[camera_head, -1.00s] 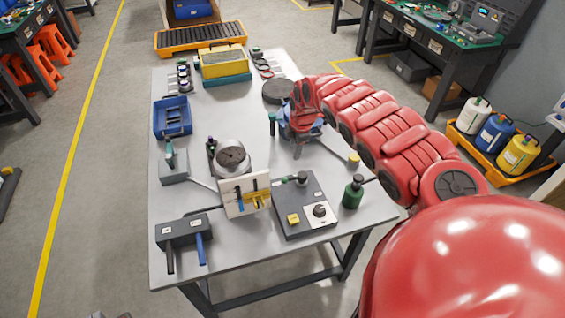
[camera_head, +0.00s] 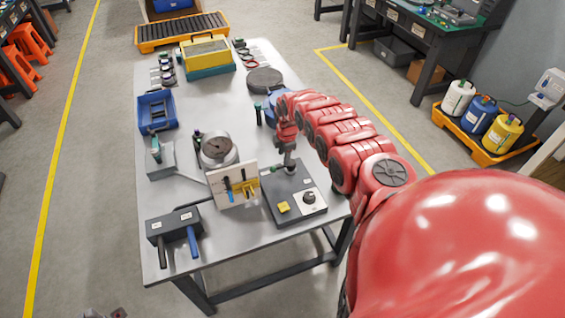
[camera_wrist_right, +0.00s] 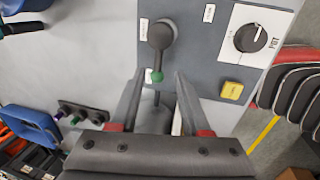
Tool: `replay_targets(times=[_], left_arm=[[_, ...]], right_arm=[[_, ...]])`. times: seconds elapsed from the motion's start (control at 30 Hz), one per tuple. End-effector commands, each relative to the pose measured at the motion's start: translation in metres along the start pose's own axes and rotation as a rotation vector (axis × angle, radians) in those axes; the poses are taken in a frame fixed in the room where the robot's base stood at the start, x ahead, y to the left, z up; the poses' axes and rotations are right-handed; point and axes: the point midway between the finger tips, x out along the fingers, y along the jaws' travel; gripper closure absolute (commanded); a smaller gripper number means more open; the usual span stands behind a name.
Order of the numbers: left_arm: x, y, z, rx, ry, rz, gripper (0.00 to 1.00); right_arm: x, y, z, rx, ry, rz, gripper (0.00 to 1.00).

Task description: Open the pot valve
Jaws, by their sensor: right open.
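A grey control box (camera_head: 298,204) stands at the table's near right, with a black knob, a yellow button and a lever. In the right wrist view the lever (camera_wrist_right: 160,38) is dark with a green end, beside the dial knob (camera_wrist_right: 250,38) and the yellow button (camera_wrist_right: 231,90). My right gripper (camera_wrist_right: 158,82) is open. Its fingers point at the box on either side of the lever's green end; contact cannot be told. In the head view my right gripper (camera_head: 288,160) is over the box's back left corner. My left gripper is not in view.
A cream panel (camera_head: 228,190) with tools stands left of the box. A round grey pot (camera_head: 216,148) is behind it. A dark block with handles (camera_head: 174,226) is at the front left. A blue bin (camera_head: 156,110) is at the left edge.

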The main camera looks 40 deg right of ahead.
Motion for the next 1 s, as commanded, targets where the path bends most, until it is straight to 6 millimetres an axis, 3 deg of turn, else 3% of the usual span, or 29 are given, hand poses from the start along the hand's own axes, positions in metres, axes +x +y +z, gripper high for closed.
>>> replay_targets(times=[0.27, 0.4, 0.9, 1.0], left_arm=[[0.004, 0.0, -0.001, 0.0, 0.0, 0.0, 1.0], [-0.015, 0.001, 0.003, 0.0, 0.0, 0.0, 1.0], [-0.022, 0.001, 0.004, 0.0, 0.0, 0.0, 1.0], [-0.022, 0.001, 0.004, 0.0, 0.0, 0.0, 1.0]], right_arm=[[0.029, 0.001, -0.001, 0.001, 0.001, 0.003, 0.53], [0.052, 0.0, -0.002, 0.001, 0.001, 0.003, 0.53], [0.058, 0.001, 0.0, 0.001, 0.0, 0.002, 0.53], [0.058, 0.001, 0.0, 0.001, 0.0, 0.002, 0.69]])
